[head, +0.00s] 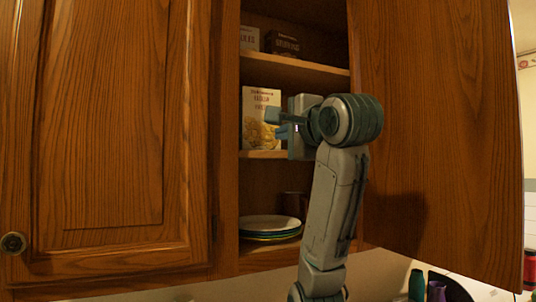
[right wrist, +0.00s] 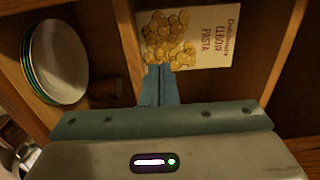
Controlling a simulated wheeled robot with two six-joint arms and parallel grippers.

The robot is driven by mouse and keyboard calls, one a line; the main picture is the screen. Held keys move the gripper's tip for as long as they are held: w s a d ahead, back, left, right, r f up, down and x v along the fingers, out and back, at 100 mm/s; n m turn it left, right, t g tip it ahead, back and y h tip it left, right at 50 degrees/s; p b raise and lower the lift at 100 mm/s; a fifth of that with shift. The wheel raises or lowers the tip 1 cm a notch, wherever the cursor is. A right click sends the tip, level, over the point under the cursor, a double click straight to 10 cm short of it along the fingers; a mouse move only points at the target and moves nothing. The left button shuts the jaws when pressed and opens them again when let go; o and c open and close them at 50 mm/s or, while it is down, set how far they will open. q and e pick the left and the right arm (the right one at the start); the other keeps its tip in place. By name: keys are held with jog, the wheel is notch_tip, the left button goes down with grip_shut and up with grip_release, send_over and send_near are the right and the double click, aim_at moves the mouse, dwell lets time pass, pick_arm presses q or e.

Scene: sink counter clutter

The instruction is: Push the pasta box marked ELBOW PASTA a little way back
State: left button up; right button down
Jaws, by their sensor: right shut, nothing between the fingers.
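The ELBOW PASTA box (head: 261,112) stands upright on the middle shelf of the open cabinet in the head view. It is cream with yellow pasta pictured on it; its lettering reads clearly in the right wrist view (right wrist: 208,40), where the box appears turned sideways. My right gripper (head: 272,118) is shut and empty, in front of the box's lower right part. In the right wrist view the closed fingertips (right wrist: 158,70) overlap the box's lower edge; I cannot tell whether they touch it. My left gripper is not in view.
Stacked plates (head: 270,226) lie on the bottom shelf, with a dark cup (right wrist: 104,90) beside them. Small boxes (head: 283,43) stand on the top shelf. The open cabinet door (head: 440,120) is right of my arm; the closed door (head: 105,130) is left.

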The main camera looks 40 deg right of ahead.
aim_at(261, 137)
jog(key=p+x, duration=0.1)
jog(key=x, duration=0.5)
jog(key=shift+w+a+r, duration=0.1)
jog(key=shift+w, duration=0.6)
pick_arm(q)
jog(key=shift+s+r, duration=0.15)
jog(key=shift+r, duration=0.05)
